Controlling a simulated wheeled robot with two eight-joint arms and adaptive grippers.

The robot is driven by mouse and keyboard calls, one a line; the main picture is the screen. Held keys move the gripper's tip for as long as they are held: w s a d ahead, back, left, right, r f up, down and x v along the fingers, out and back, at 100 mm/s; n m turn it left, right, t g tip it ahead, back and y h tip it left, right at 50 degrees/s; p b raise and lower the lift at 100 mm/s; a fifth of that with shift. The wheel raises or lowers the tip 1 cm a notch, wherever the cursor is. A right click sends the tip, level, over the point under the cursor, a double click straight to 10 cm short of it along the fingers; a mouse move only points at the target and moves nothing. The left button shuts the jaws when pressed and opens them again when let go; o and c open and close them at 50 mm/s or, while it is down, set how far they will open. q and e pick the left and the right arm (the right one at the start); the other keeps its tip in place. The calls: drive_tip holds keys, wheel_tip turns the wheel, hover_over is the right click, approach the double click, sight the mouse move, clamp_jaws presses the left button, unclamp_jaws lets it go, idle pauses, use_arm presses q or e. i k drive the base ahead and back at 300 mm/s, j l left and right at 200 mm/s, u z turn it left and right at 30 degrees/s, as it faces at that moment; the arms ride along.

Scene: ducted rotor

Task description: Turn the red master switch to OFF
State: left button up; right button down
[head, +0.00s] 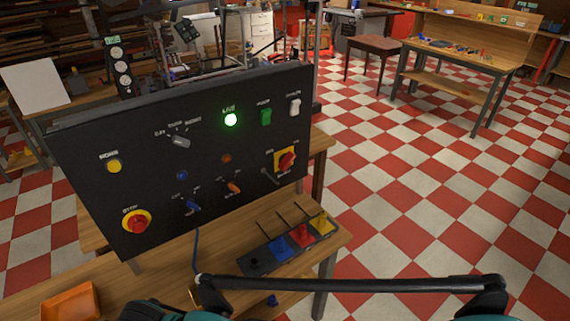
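The red master switch (287,160) is a red rotary knob on a yellow square plate at the right side of the black control panel (215,205). Its handle looks slanted. The small labels around it are too blurred to read, so I cannot tell its position from them. A green lamp (230,120) glows near the top of the panel. Neither gripper can be made out. Dark and teal parts of my arms show along the bottom edge, and a long black bar, which looks like an arm link, crosses the lower right, well below the switch and apart from it.
A red mushroom button on a yellow ring (137,222) sits at the panel's lower left. Other knobs and rockers, such as a green one (266,117), surround the switch. A box with colored levers (281,246) stands in front. An orange tray (71,301) lies lower left.

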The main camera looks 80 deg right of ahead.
sight(286, 159)
drive_tip(key=z, duration=2.75)
drive_tip(key=i+z, duration=0.45)
drive_tip(key=i, duration=0.25)
